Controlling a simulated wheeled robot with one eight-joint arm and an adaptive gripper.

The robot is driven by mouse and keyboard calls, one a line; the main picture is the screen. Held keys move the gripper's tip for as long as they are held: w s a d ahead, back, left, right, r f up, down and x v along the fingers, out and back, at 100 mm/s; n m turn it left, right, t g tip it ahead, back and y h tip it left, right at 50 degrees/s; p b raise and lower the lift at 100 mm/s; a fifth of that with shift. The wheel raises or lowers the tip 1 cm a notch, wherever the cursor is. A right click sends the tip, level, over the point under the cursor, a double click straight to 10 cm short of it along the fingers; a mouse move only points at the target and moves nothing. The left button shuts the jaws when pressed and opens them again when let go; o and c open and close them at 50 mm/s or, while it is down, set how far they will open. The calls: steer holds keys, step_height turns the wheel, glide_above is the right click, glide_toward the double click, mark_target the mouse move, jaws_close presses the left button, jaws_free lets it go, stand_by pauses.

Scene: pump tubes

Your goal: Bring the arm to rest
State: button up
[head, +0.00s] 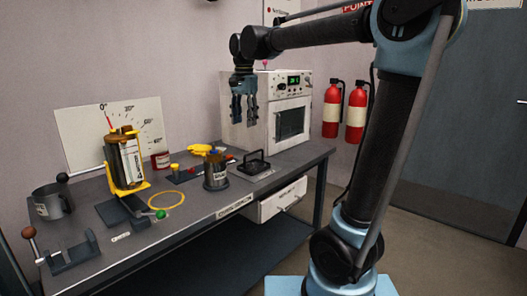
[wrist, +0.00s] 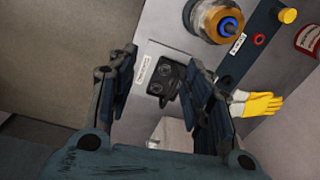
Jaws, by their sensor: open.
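My gripper (head: 244,108) hangs pointing down from the raised arm, in front of the white oven-like machine (head: 236,122) and above the bench. In the wrist view the two fingers of my gripper (wrist: 160,95) are spread apart with nothing between them. The arm (head: 385,150) rises from its base at the right and reaches left across the top of the head view. Below the fingers, a dark stand (wrist: 168,80) lies on the bench; it also shows in the head view (head: 254,164). The gripper appears clear of everything.
A white drawer (head: 283,200) under the bench appears partly open. Fire extinguishers (head: 332,108) hang behind.

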steer(key=s+d+f+n, duration=0.1)
steer(key=s+d+f, duration=0.25)
steer(key=d, duration=0.25)
steer(key=s+d+f+n+t, duration=0.1)
steer(key=s+d+f, duration=0.25)
steer(key=d, duration=0.25)
steer(key=s+d+f+n, duration=0.1)
steer(key=s+d+f, duration=0.25)
steer(key=d, duration=0.25)
steer(key=s+d+f+n, duration=0.2)
steer(key=s+d+f, duration=0.3)
steer(key=f, duration=0.4)
steer(key=s+d+f+n, duration=0.1)
steer(key=s+d+f, duration=0.3)
steer(key=s+f, duration=0.2)
step_height(320, 180, down, 3)
steer(key=shift+s+d+r+n+t, duration=0.1)
steer(key=shift+s+d+n+t, duration=0.15)
steer(key=shift+d+n+t, duration=0.15)
